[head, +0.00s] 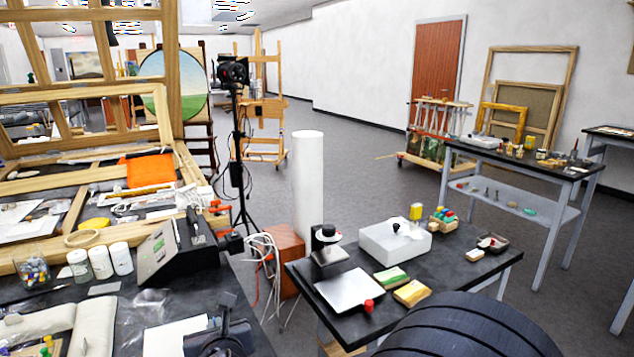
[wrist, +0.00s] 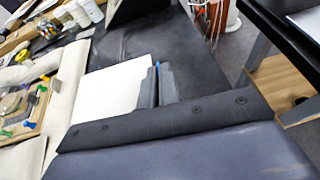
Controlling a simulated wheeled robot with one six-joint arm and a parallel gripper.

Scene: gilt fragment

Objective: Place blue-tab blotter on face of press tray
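A pale sheet, which looks like the blotter, shows at the lower left in the head view (head: 172,338) and in the wrist view (wrist: 108,92). A small blue tab (wrist: 157,66) shows at its right side. My gripper (wrist: 158,84) has its grey fingers close together around this tab, and they seem shut on it. The gripper (head: 226,318) hides part of the sheet. I cannot tell whether the sheet touches the bench. A flat pale plate (head: 348,287) with a red knob, possibly the press tray, lies on the right-hand black table.
The black table (head: 462,282) also bears a white box (head: 394,241), a small black-topped stand (head: 326,243) and green and yellow blocks (head: 391,280). A white column (head: 308,185) and a tripod (head: 238,155) stand behind. The left bench is crowded with jars (head: 100,261) and frames.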

